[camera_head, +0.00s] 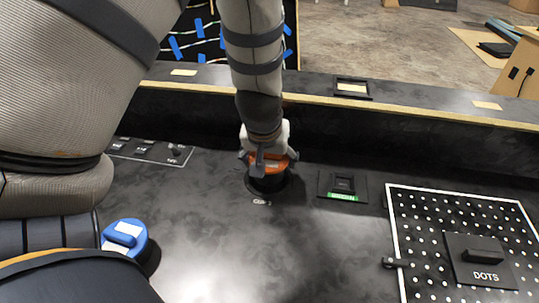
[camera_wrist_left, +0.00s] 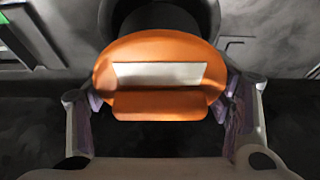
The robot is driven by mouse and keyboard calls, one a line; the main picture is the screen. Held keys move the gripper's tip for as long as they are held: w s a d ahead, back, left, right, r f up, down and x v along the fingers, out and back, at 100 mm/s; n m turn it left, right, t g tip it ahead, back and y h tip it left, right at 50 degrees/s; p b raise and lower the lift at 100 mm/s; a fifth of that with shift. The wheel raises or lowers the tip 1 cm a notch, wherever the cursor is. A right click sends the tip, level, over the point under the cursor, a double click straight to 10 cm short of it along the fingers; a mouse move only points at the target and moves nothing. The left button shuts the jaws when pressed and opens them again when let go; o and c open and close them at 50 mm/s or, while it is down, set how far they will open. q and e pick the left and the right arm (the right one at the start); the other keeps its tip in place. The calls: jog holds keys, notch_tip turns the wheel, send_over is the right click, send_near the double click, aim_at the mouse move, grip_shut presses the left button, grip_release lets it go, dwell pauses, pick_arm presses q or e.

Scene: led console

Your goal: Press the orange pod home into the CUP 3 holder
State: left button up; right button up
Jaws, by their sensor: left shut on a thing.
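The orange pod (camera_head: 268,165) is at the black CUP 3 holder (camera_head: 268,186), over its opening. My left gripper (camera_head: 268,158) comes down from above and is shut on the pod. In the left wrist view the pod (camera_wrist_left: 158,104) has a pale label strip and a raised grip, with one finger of the gripper (camera_wrist_left: 160,98) on each side. The dark round holder (camera_wrist_left: 168,14) shows behind it. I cannot tell how deep the pod sits. The small label in front of the holder is hard to read. My right gripper is not in view.
A blue pod (camera_head: 124,237) with a white label is at the lower left. A black module with a green strip (camera_head: 342,197) is right of the holder. A perforated panel with a DOTS block (camera_head: 484,262) is at the right. The front middle of the console (camera_head: 240,265) is clear.

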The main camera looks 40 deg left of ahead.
pick_arm(q)
jog(key=shift+f, duration=1.3)
dwell(0.7)
jog(key=o, duration=1.1)
jog(key=shift+o, duration=0.2)
jog(key=v, duration=1.2)
jog(key=shift+w+d+r, duration=0.1)
jog(key=shift+r, duration=0.05)
